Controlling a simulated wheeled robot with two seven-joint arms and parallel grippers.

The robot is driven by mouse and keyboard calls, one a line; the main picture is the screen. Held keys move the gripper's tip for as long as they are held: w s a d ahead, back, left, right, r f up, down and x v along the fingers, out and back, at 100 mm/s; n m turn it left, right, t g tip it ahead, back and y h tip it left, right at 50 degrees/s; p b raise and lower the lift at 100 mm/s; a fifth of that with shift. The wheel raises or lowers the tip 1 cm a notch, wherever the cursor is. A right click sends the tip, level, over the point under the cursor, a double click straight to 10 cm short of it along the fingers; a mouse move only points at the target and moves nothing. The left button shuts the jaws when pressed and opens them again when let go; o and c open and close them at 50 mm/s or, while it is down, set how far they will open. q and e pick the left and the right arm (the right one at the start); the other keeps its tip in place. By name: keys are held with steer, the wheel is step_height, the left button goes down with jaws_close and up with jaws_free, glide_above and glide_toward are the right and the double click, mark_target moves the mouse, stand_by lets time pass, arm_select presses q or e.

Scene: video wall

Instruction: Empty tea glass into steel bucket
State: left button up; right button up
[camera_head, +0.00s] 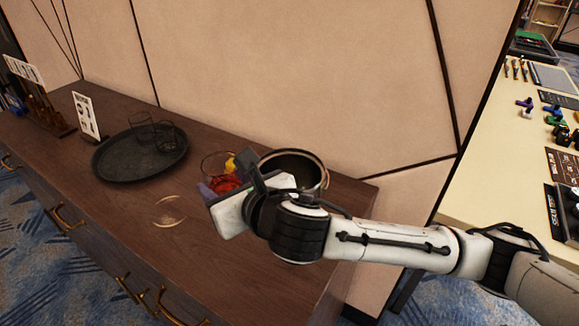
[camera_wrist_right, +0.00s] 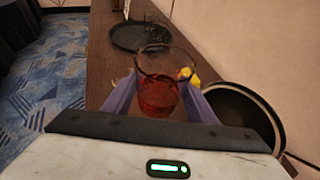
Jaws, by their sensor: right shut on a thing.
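The tea glass (camera_head: 217,165) is clear and holds red tea. My right gripper (camera_head: 223,182) is shut on it. In the right wrist view the glass (camera_wrist_right: 158,92) stands upright between the two purple fingers of the gripper (camera_wrist_right: 158,103). The steel bucket (camera_head: 293,164) is just right of the glass in the head view, partly hidden by my right wrist. Its dark open mouth shows at the right of the wrist view (camera_wrist_right: 241,112). The glass is beside the bucket, not over its mouth. My left gripper is not in view.
A round dark tray (camera_head: 118,172) with empty glasses (camera_head: 160,133) lies left on the brown cabinet top. A small yellow thing (camera_wrist_right: 188,75) is beside the glass. A clear saucer-like disc (camera_head: 170,211) lies nearer the front. A panelled wall (camera_head: 290,70) stands behind.

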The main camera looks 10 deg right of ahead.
steer(key=shift+w+d+r+m+y, duration=0.1)
steer(key=shift+d+r+m+y, duration=0.2)
steer(key=shift+r, duration=0.25)
steer(key=shift+w+d+r+m+y, duration=0.1)
steer(key=shift+d+r+m+y, duration=0.15)
steer(key=shift+r, duration=0.3)
steer(key=d+m+y, duration=0.1)
steer(key=d+r+m, duration=0.1)
steer(key=shift+w+r+m+y, duration=0.2)
steer(key=shift+r+m+y, duration=0.05)
steer(key=shift+m+y, duration=0.1)
steer(key=m+b, duration=0.1)
steer(key=b, duration=0.1)
steer(key=d+r+m+y+b, duration=0.1)
steer(key=m+b, duration=0.1)
steer(key=m+y+b, duration=0.1)
steer(key=b, duration=0.2)
steer(key=shift+w+d+r+m+t, duration=0.2)
steer(key=shift+r+m+t, duration=0.1)
steer(key=shift+t, duration=0.1)
steer(key=shift+r+y, duration=0.1)
steer(key=shift+y, duration=0.2)
steer(key=shift+d+r+m+b, duration=0.1)
steer(key=shift+r+m+b, duration=0.2)
steer(key=shift+m+b, duration=0.45)
steer(key=shift+r+m+t+y, duration=0.25)
steer(key=shift+m+t+y, duration=0.05)
steer(key=shift+m, duration=0.05)
